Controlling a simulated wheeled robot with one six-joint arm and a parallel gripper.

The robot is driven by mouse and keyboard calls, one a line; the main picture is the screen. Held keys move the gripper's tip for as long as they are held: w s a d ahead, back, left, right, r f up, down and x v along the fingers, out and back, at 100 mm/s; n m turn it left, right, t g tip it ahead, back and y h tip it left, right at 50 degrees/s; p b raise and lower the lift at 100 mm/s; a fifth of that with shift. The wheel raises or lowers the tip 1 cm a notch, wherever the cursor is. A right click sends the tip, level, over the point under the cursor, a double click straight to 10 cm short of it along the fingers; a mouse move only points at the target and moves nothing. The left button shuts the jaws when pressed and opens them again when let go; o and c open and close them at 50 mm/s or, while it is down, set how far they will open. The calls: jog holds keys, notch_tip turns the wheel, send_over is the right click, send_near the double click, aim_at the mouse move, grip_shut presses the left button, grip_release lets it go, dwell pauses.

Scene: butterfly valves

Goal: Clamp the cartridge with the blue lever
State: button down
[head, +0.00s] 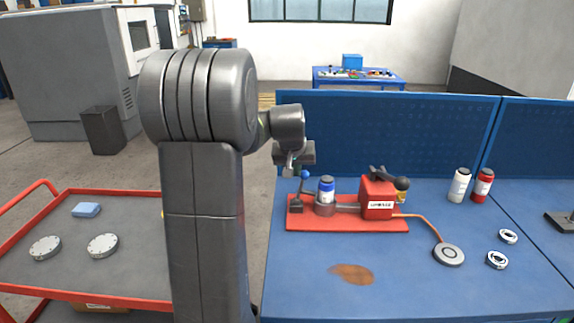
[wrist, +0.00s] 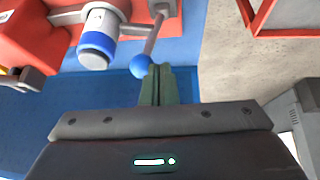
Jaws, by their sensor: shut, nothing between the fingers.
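The blue lever has a round blue knob (head: 305,174) on a thin grey rod, at the left end of a red fixture base (head: 345,226). In the wrist view the cartridge (wrist: 97,45) is at upper left and the knob (wrist: 141,66) is beside my fingertips. My gripper (wrist: 161,70) is shut and empty, its green fingers together just right of the knob. I cannot tell whether they touch it. In the head view my gripper (head: 297,168) is partly hidden at the knob.
A red block with a black handle (head: 378,197) sits at the fixture's right end, with an orange hose to a round grey disc (head: 449,254). White (head: 459,186) and red (head: 482,187) bottles and metal rings stand further right. A blue panel (head: 390,130) backs the bench.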

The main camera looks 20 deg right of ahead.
jog(key=shift+s+d, duration=0.45)
jog(key=shift+d, duration=0.4)
jog(key=shift+s+d+f, duration=0.1)
